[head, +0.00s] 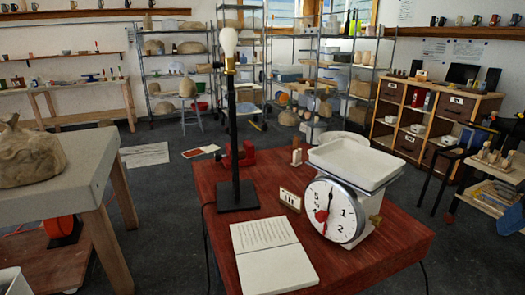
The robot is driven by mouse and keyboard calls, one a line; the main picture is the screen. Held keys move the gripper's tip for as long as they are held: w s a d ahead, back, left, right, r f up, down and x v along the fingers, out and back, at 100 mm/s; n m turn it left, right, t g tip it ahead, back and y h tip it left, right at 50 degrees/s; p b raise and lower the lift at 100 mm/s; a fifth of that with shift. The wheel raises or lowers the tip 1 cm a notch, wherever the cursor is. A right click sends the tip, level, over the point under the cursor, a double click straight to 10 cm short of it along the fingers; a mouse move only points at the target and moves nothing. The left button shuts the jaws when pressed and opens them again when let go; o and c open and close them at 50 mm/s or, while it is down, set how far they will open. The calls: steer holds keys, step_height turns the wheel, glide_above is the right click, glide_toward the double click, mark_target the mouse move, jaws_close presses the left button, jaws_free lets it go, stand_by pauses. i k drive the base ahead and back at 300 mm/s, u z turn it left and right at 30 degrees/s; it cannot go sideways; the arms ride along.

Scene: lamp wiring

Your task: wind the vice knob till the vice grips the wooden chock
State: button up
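A small red vice (247,154) sits near the far edge of the dark red table, partly hidden behind the lamp's black post. Its knob and jaws are too small to make out. A small upright wooden piece (296,157) stands on the table to the right of the vice and apart from it; it may be the chock, but I cannot tell for sure. My gripper is not in view.
On the red table (375,265) stand a lamp (236,140) with a bare bulb, a white scale (335,208), a small card (290,200) and an open notebook (272,258). A pale bench (82,165) stands left. Floor between them is clear.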

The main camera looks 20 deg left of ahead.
mark_target(218, 156)
steer(key=u, duration=0.6)
steer(key=i, duration=0.1)
steer(key=z, duration=1.75)
steer(key=k, duration=1.9)
steer(key=u, duration=1.55)
steer(key=i, duration=1)
steer(key=z, duration=0.05)
